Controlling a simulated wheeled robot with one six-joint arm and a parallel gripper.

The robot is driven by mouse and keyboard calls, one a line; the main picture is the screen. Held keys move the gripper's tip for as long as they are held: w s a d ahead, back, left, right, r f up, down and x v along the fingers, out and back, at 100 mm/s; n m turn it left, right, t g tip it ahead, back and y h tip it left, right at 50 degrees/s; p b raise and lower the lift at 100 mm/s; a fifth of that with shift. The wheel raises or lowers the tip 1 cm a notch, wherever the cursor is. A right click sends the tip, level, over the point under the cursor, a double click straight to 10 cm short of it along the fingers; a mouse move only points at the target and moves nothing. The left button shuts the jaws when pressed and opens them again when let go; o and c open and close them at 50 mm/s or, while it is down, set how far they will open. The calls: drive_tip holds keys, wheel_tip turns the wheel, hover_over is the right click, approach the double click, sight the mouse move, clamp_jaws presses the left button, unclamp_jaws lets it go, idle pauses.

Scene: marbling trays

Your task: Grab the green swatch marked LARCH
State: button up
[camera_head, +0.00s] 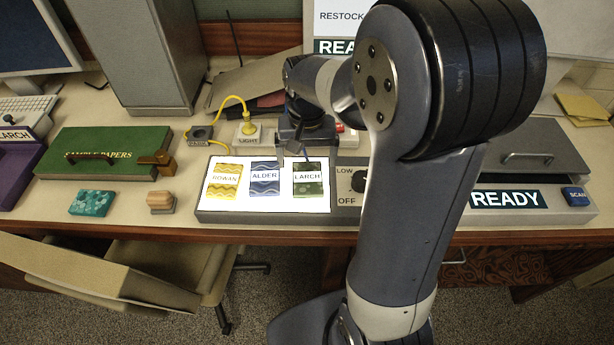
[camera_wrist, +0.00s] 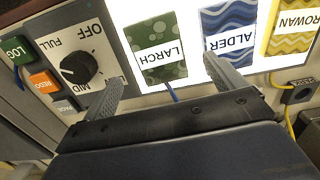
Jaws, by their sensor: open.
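The green swatch marked LARCH (camera_head: 308,179) lies on the lit white panel, rightmost of three swatches in the head view. In the wrist view the LARCH swatch (camera_wrist: 157,50) is upside down, dark green with pale spots. My gripper (camera_head: 294,155) is above the far side of the panel near the LARCH and ALDER swatches. In the wrist view my gripper (camera_wrist: 166,78) is open, its fingers apart with nothing held. The LARCH swatch shows beyond the fingertips, roughly between them. I cannot tell the exact height of the gripper above it.
The blue ALDER swatch (camera_head: 265,179) and yellow ROWAN swatch (camera_head: 225,181) lie left of it on the light panel (camera_head: 282,204). A dial (camera_wrist: 78,68) stands beside the panel. A yellow cable (camera_head: 233,99) runs behind.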

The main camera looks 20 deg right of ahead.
sight(307, 177)
drive_tip(key=shift+f+p, duration=0.35)
drive_tip(key=shift+f, duration=2.4)
drive_tip(key=shift+s, duration=0.1)
drive_tip(key=shift+c, duration=0.2)
drive_tip(key=c, duration=1)
